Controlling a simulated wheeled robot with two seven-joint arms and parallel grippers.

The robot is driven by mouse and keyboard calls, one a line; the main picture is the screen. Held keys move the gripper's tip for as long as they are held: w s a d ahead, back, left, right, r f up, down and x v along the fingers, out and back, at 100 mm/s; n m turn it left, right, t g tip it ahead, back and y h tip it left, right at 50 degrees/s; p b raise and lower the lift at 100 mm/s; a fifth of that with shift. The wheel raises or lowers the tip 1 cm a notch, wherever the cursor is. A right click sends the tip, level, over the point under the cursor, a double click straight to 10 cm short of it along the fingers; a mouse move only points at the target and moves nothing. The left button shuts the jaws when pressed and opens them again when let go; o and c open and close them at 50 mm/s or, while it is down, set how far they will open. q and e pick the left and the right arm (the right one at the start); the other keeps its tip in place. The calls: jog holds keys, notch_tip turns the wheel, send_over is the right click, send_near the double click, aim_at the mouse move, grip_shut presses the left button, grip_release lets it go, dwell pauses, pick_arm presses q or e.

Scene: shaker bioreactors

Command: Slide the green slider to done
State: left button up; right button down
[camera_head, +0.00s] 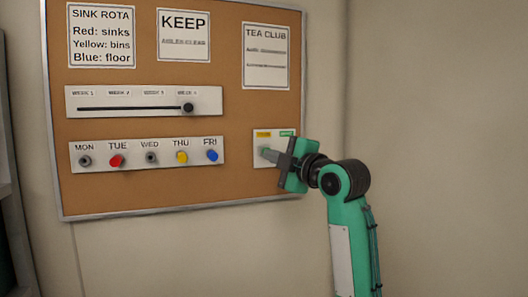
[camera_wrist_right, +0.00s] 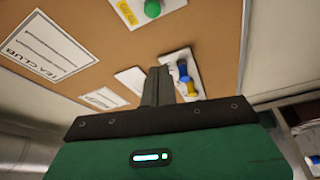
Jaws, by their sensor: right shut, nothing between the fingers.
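The green slider knob (camera_wrist_right: 152,9) stands on a white plate (camera_head: 259,160) at the lower right of the corkboard. The plate has a yellow label (camera_head: 263,134) on the left and a green label (camera_head: 286,133) on the right. In the wrist view the knob is beside the yellow label. The fingers also show in the wrist view (camera_wrist_right: 158,80). My left gripper is not in view.
A week slider panel (camera_head: 211,99) with a black knob is on the board's left part. Below it is a weekday panel (camera_head: 215,142) with several knobs. Paper notes hang above, including the TEA CLUB sheet (camera_head: 266,72). Bare wall lies to the right.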

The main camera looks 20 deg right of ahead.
jog(key=p+x, duration=0.6)
jog(key=x, duration=0.3)
jog(key=d, duration=0.1)
jog(key=d+p, duration=0.1)
jog(key=d+f+p, duration=0.1)
jog(key=shift+w+d+f, duration=0.1)
jog(key=shift+w+d, duration=0.15)
jog(key=shift+d, duration=0.1)
jog(key=d+b, duration=0.6)
jog(key=d, duration=0.1)
jog(key=shift+d, duration=0.25)
